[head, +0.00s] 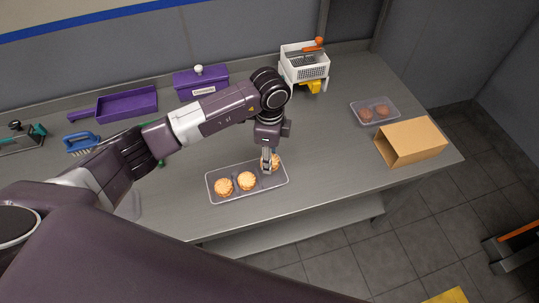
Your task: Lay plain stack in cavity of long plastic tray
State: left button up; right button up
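The long clear plastic tray (234,195) lies near the front edge of the table. Two plain golden biscuit stacks, one at the left (223,186) and one in the middle (246,181), sit in it. A third golden stack (276,163) is at the tray's right end, partly hidden by my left gripper (267,164). The gripper points down there with its fingers at the stack; whether they are closed on it or apart cannot be made out. Whether this stack rests on the tray floor is also unclear. My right gripper is not in view.
A smaller clear tray (360,118) with two brown biscuit stacks and a cardboard box (412,142) stand at the right. A white basket (304,63), a purple lidded box (201,82), a purple tray (127,104) and a blue brush (82,142) line the back and left. The table's right-centre is clear.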

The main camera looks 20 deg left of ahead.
pick_arm(q)
jog(key=shift+f+b, duration=1.95)
jog(key=shift+f, duration=1.4)
jog(key=shift+f, duration=0.2)
jog(key=o, duration=0.4)
jog(key=shift+r+p, duration=1.65)
jog(key=shift+r, duration=0.65)
